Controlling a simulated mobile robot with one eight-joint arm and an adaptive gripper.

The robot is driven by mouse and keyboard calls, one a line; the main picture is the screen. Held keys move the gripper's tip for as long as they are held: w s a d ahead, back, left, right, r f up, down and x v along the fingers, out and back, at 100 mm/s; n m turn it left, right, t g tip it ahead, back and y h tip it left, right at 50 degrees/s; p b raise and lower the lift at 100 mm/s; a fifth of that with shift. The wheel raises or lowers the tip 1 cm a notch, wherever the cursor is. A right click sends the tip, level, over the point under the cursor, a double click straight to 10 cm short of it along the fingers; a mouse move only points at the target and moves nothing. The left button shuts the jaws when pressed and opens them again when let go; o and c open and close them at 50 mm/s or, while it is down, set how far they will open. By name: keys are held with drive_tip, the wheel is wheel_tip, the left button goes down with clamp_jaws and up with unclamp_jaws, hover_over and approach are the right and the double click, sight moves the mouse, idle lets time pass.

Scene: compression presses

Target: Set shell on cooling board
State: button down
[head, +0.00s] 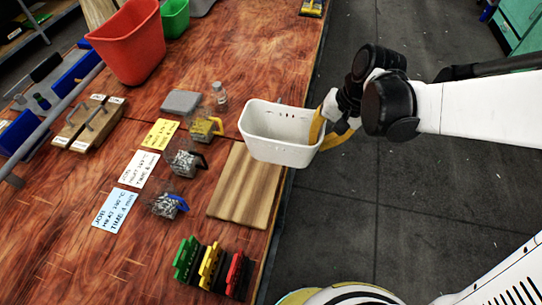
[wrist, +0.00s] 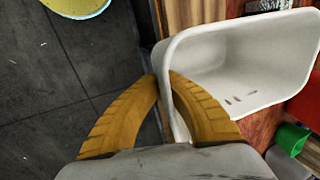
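The shell (head: 280,135) is a white, open-topped, bin-like tub with small slots in one wall. My gripper (head: 328,128) has its yellow fingers on the shell's right wall, one on each side. In the wrist view, the finger tips (wrist: 164,82) meet at the rim of the shell (wrist: 245,60), pinching it. The cooling board (head: 243,195) is a light striped wooden board lying at the table's right edge. The shell is roughly upright and covers the board's far end in the head view. Its height above the board is hard to tell.
Left of the board stand several small clear containers of pellets (head: 185,160) beside job cards (head: 118,210). Green, yellow and red blocks (head: 210,265) sit at the near end. A red bin (head: 130,42) and green bin (head: 174,18) stand farther back. Dark floor (head: 340,230) lies right.

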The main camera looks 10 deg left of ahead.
sight(282, 138)
drive_tip(key=a+f+b, duration=0.1)
drive_tip(key=a, duration=0.1)
drive_tip(key=w+a+f+b, duration=0.1)
drive_tip(key=a+f, duration=0.1)
drive_tip(key=a, duration=0.1)
drive_tip(key=a+f+b, duration=0.1)
drive_tip(key=a+f, duration=0.1)
drive_tip(key=a, duration=0.1)
drive_tip(key=shift+w+a+f, duration=0.25)
drive_tip(key=shift+w, duration=0.1)
drive_tip(key=shift+f+b, duration=0.9)
drive_tip(key=shift+f, duration=0.95)
drive_tip(key=shift+f, duration=0.1)
drive_tip(key=shift+f, duration=0.15)
drive_tip(key=c, duration=1.6)
unclamp_jaws()
